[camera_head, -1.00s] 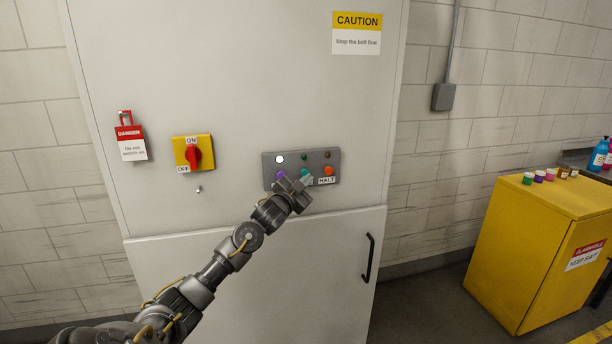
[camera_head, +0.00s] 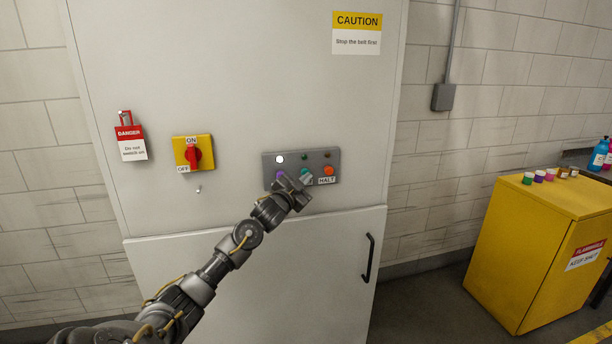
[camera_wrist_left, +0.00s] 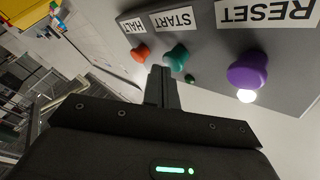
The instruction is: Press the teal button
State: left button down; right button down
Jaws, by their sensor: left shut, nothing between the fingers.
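The teal button (camera_head: 306,171) is the middle one in the lower row of a grey control panel (camera_head: 335,157) on the cabinet. My left gripper (camera_head: 305,181) is in front of the panel just below it and hides part of the panel. In the left wrist view, which shows the panel upside down, the teal button (camera_wrist_left: 177,57) is beside a START label. The shut, empty fingertips of my left gripper (camera_wrist_left: 163,73) are very close to it; I cannot tell whether they touch. My right gripper is not in view.
An orange button (camera_head: 328,171) labelled HALT is right of the teal one; a purple button (camera_head: 281,174) is left, by a RESET label. A white lamp (camera_head: 280,159) is lit. A red-yellow switch (camera_head: 194,155) and a padlock tag (camera_head: 131,142) are farther left.

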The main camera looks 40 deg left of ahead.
pick_arm(q)
jog(key=shift+w+a, duration=0.4)
jog(key=shift+a, duration=0.25)
dwell(0.7)
jog(key=shift+d, duration=0.1)
jog(key=shift+s+d+p, duration=0.35)
jog(key=shift+s+d, duration=0.35)
jog(key=shift+d, duration=0.2)
jog(key=shift+s+d+p, duration=0.5)
jog(key=shift+s+d, duration=0.2)
jog(key=shift+d, duration=0.35)
jog(key=shift+s+d+p, duration=0.45)
jog(key=shift+s+d, duration=0.25)
jog(key=shift+d, duration=0.35)
jog(key=shift+f, duration=0.1)
